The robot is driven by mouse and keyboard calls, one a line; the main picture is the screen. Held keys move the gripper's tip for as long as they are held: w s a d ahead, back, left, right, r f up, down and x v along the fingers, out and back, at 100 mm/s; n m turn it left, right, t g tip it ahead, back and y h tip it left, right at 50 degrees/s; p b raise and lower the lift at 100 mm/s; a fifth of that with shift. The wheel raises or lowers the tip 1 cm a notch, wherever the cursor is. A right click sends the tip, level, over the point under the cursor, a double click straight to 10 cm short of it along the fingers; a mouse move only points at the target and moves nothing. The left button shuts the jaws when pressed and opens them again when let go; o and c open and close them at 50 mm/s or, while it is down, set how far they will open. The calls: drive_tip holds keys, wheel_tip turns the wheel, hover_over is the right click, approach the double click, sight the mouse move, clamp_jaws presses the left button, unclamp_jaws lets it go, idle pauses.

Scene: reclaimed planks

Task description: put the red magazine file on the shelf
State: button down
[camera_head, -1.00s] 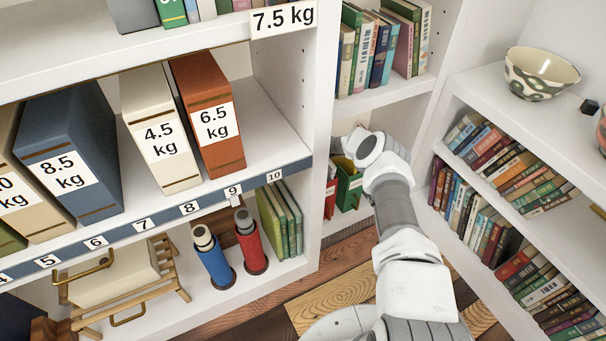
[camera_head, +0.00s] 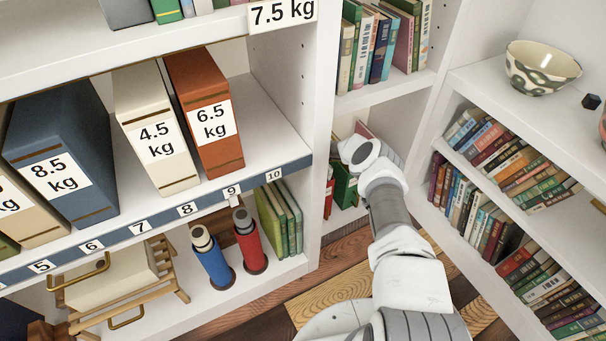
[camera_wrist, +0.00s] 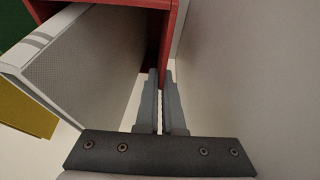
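The red magazine file (camera_wrist: 169,35) shows at the top of the wrist view, with a pale grey panel (camera_wrist: 75,70) with stripes beside its red edge. My gripper (camera_wrist: 161,75) has its fingers close together, with the thin red wall between their tips. In the head view my gripper is mostly hidden behind my own wrist, inside the low bay right of the tall white upright. A reddish edge (camera_head: 363,129) shows just above my wrist there; it looks like part of the file. Most of the file is hidden.
A green file (camera_head: 343,186) stands beside my wrist, and a red sliver (camera_head: 329,192) shows left of it. Books (camera_head: 380,45) fill the shelf above. The upright (camera_head: 322,110) bounds the bay. The middle shelf has free room right of the 6.5 kg box (camera_head: 207,110).

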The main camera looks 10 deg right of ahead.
drive_tip(key=shift+w+r, duration=0.1)
drive_tip(key=c, duration=1.5)
unclamp_jaws()
drive_tip(key=shift+f, duration=0.25)
drive_tip(key=o, duration=0.5)
drive_tip(key=shift+c, duration=0.2)
drive_tip(key=shift+r, duration=0.15)
drive_tip(key=p+v, duration=0.4)
drive_tip(key=v, duration=0.2)
drive_tip(key=s+d+p, duration=0.3)
drive_tip(key=s+p, duration=0.1)
drive_tip(key=s, duration=0.7)
drive_tip(key=shift+d+f+p, duration=0.2)
drive_tip(key=shift+f+p, duration=0.1)
drive_tip(key=shift+f, duration=0.1)
drive_tip(key=shift+s, duration=0.15)
